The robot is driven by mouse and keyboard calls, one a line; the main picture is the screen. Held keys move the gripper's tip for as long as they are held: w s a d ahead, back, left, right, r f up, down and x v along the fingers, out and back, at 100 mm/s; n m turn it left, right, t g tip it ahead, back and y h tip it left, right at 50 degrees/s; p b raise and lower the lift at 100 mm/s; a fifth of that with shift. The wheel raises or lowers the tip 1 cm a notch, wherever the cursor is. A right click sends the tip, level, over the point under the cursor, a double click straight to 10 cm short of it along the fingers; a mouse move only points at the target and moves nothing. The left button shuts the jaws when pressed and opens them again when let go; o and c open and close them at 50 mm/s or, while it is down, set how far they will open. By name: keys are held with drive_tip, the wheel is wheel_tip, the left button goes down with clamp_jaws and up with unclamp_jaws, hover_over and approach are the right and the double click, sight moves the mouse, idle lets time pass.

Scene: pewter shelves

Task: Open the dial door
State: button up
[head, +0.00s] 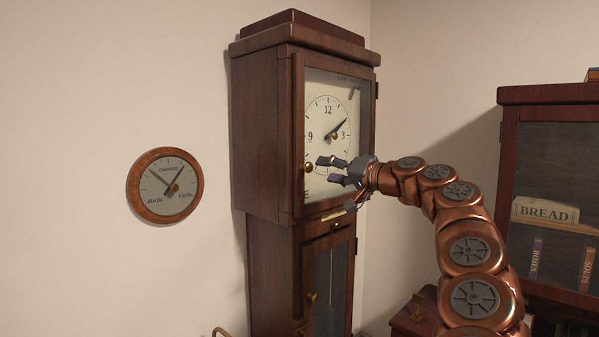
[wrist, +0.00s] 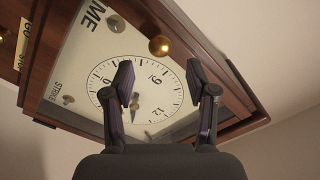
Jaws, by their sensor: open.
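The dial door (head: 299,200) is the dark wood-framed glass front of a tall clock's upper case, and it looks shut in the head view. A round brass knob (head: 308,168) sits on its left frame; the knob also shows in the wrist view (wrist: 159,45). Behind the glass is a white dial (head: 328,110) with black numerals and hands. My gripper (head: 328,170) is in front of the door, a little right of the knob, with its fingers pointing left. In the wrist view my gripper (wrist: 165,88) is open and empty, and the knob is beyond its fingertips.
A lower door with its own brass knob (head: 312,298) is below the dial. A round barometer (head: 165,186) hangs on the wall at left. A dark bookcase (head: 548,95) with a bread box (head: 545,212) and books stands at right.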

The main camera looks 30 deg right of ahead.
sight(310, 168)
drive_tip(key=shift+p+x, duration=0.75)
drive_tip(key=shift+x, duration=2.75)
drive_tip(key=shift+a, duration=0.1)
clamp_jaws()
